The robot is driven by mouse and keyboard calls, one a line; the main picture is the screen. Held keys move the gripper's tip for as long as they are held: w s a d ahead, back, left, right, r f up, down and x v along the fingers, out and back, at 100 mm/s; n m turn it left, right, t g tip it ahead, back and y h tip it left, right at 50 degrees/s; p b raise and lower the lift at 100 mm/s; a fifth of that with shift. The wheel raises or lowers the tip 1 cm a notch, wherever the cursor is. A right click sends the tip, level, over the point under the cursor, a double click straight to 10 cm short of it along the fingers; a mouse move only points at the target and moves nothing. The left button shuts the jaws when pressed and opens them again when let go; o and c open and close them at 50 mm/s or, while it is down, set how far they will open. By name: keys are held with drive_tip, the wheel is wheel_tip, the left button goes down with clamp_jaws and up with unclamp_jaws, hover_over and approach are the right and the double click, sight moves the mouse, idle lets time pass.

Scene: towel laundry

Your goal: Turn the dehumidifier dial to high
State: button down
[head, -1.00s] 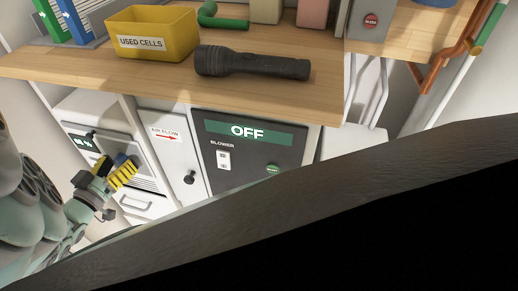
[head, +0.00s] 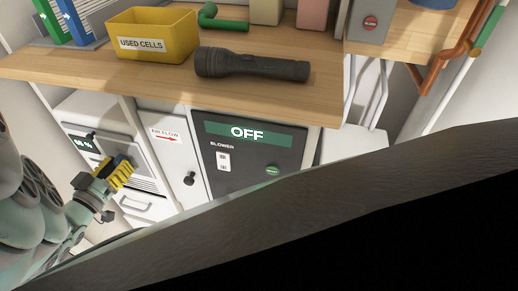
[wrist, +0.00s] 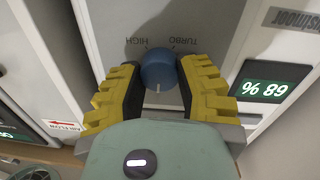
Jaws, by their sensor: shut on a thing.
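The round blue dial (wrist: 158,70) sits on the dehumidifier's grey front panel (wrist: 205,18) in the wrist view. The labels HIGH and TURBO appear upside down above it. A short white mark on the dial points toward the bottom of the picture, away from both labels. My gripper (wrist: 158,76) has its yellow ribbed fingers on both sides of the dial, shut on it. In the head view my gripper (head: 124,168) is at the white dehumidifier (head: 97,110) at lower left. There the gripper hides the dial.
A dark BLOWER panel (head: 250,158) reading OFF and an AIR FLOW door (head: 168,150) stand right of the dehumidifier. The wooden counter (head: 130,80) above holds a flashlight (head: 252,65) and a yellow USED CELLS bin (head: 150,36). A large dark shape (head: 400,220) blocks the lower right.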

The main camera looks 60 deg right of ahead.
drive_tip(key=shift+s+d+m+p, duration=0.1)
drive_tip(key=shift+m+p, duration=0.2)
drive_tip(key=shift+m, duration=2)
drive_tip(key=shift+s+f+m+t+y+b, duration=0.1)
drive_tip(key=shift+m+t+y+b, duration=0.2)
drive_tip(key=shift+m+b, duration=5.05)
drive_tip(key=shift+f+m+t+y+b, duration=0.1)
drive_tip(key=shift+m+t+b, duration=0.3)
drive_tip(key=shift+m+b, duration=4.95)
drive_tip(key=shift+r+m, duration=0.15)
drive_tip(key=shift+m, duration=0.15)
